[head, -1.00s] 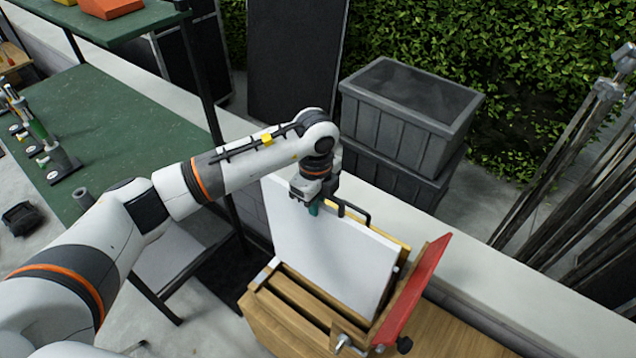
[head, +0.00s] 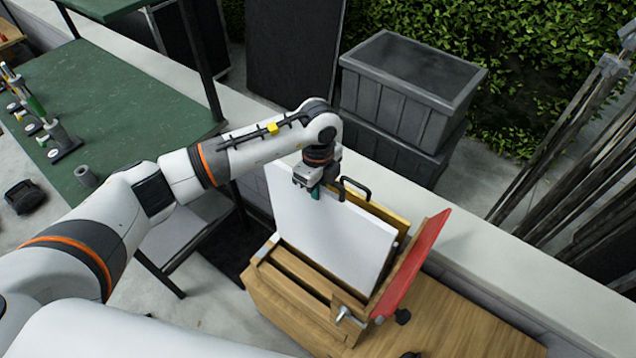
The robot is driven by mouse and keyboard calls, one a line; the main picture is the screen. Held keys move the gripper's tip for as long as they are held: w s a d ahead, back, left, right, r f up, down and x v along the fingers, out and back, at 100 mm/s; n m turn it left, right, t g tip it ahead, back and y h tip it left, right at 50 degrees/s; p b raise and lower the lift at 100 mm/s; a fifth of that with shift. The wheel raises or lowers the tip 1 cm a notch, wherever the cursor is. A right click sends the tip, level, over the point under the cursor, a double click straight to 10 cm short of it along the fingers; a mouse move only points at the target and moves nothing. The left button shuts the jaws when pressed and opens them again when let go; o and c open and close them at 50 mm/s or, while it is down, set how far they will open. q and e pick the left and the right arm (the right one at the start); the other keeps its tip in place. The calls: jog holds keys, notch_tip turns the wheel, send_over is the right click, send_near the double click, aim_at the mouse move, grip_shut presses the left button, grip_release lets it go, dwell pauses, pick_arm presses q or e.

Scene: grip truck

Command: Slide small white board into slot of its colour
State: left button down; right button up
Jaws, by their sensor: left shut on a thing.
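The white board (head: 325,235) stands upright, slightly tilted, with its lower edge down in the slotted wooden box (head: 290,310). My left gripper (head: 317,192) is shut on the board's top edge. A yellow board (head: 388,213) with a black handle stands close behind the white one, mostly hidden by it. A red board (head: 415,262) leans outward at the right end of the box. The front slots of the box look empty. How deep the white board sits, and the colour mark of its slot, I cannot tell. My right gripper is not in view.
A wooden top (head: 465,315) extends right of the box. Stacked grey crates (head: 410,90) stand behind the low wall (head: 480,238). Metal poles (head: 570,160) lean at the right. A green table (head: 120,125) with small tools is at the left.

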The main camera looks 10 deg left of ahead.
aim_at(318, 227)
pick_arm(q)
jog(key=shift+f+b, duration=5.95)
jog(key=shift+f, duration=2.8)
jog(key=c, duration=1.3)
grip_release()
